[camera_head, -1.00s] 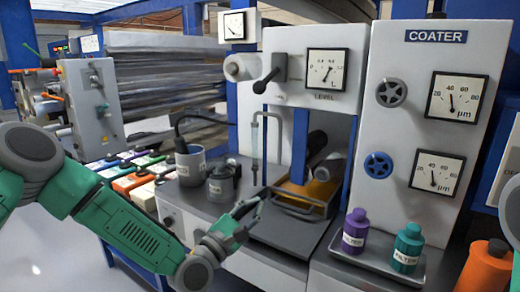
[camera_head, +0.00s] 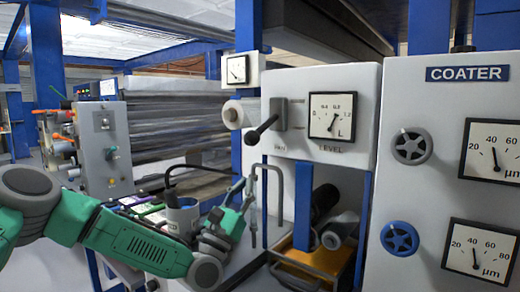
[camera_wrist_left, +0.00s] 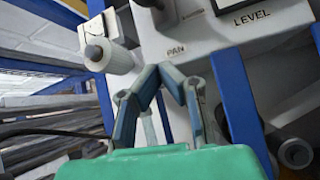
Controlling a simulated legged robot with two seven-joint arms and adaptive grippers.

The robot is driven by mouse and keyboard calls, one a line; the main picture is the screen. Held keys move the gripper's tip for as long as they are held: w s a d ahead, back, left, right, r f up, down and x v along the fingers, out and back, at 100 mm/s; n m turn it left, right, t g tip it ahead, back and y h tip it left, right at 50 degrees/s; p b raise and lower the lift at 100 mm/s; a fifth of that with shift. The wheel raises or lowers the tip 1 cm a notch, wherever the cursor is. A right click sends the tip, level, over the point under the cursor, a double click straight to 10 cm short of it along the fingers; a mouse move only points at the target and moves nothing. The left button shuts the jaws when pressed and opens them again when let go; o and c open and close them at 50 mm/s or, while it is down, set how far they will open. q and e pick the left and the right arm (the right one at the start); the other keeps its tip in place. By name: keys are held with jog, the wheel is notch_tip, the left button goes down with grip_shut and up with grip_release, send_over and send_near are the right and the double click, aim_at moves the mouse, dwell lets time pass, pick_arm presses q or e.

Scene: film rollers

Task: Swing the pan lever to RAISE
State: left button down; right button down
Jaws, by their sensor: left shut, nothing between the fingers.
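The pan lever (camera_head: 262,128) is a black handle on a grey pivot plate (camera_head: 278,114), at the left of the white level panel. It slants down and left from the pivot. The word PAN stands below it; the small position marks beside the plate are too small to read. The lever's dark end (camera_wrist_left: 152,5) shows at the top edge of the left wrist view. My left gripper (camera_head: 247,182) is below the lever, apart from it, shut and empty with its fingers pointing up. Its fingertips (camera_wrist_left: 160,68) come together in the left wrist view. My right gripper is out of view.
A white roller (camera_head: 240,112) sticks out left of the lever. Thin grey pipes (camera_head: 281,168) stand close beside my left gripper. The level gauge (camera_head: 332,115) is right of the lever, and the pan (camera_head: 310,262) lies below. The coater cabinet (camera_head: 440,95) fills the right.

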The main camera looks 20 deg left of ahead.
aim_at(261, 130)
pick_arm(q)
jog(key=x, duration=1)
jog(key=s, duration=0.1)
jog(key=s+r, duration=0.1)
jog(key=s+p, duration=0.1)
jog(key=shift+s+a+r, duration=0.15)
jog(key=shift+a+r, duration=0.15)
jog(key=shift+a, duration=0.1)
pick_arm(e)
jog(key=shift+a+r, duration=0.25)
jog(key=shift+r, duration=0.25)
pick_arm(q)
jog(key=shift+d, duration=0.15)
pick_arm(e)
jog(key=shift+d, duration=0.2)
pick_arm(q)
jog(key=shift+r, duration=0.15)
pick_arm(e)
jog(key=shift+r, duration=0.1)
